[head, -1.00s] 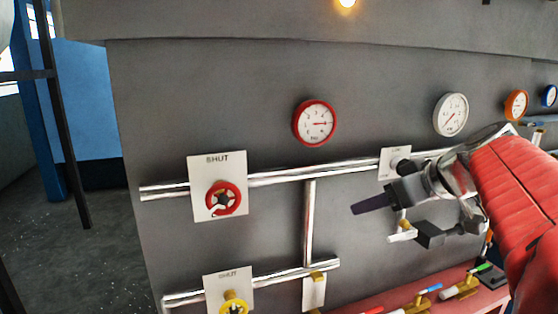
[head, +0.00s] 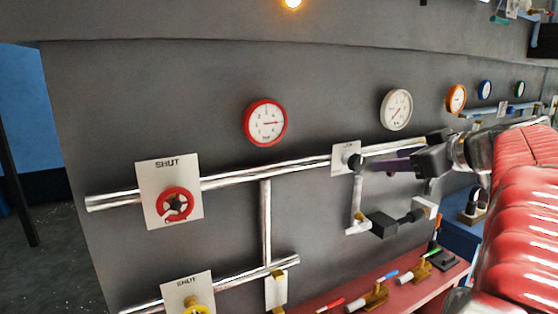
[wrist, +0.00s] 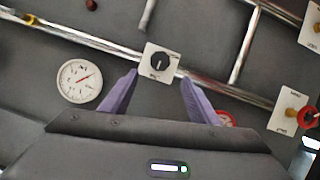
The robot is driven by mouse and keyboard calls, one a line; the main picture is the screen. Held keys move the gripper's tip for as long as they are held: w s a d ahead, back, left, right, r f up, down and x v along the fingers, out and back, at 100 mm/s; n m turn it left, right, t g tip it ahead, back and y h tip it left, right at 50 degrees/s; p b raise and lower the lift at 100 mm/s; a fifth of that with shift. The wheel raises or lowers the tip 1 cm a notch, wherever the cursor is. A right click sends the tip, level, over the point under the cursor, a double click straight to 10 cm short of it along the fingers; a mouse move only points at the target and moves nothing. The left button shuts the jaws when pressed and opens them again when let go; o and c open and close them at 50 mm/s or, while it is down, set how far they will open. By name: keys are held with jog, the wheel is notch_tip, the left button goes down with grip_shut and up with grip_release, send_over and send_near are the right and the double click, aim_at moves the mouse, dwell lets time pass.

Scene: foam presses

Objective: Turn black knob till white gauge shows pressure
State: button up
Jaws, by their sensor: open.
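The black knob (head: 354,162) is on a small white plate on the grey panel, at the pipe. In the wrist view the knob (wrist: 160,62) lies just beyond and between my two purple fingertips, with a pale mark on its face. My gripper (wrist: 159,77) is open and empty; whether it touches the knob cannot be told. In the head view my gripper (head: 374,165) reaches the knob from the right. The white gauge (head: 396,110) is above and right of the knob; it also shows in the wrist view (wrist: 80,81). Its red needle is visible, but its value is too small to read.
A red gauge (head: 265,122) and a red handwheel (head: 174,204) on a SHUT plate are to the left. A silver pipe (head: 268,174) runs along the panel. A red bench (head: 400,288) with several coloured-handled valves lies below. An orange gauge (head: 456,98) is farther right.

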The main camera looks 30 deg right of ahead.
aim_at(361, 163)
jog(key=x, duration=1.3)
jog(key=shift+w+f, duration=0.2)
jog(key=shift+w, duration=0.2)
jog(key=c, duration=1)
jog(key=shift+d, duration=0.1)
jog(key=shift+c, duration=0.2)
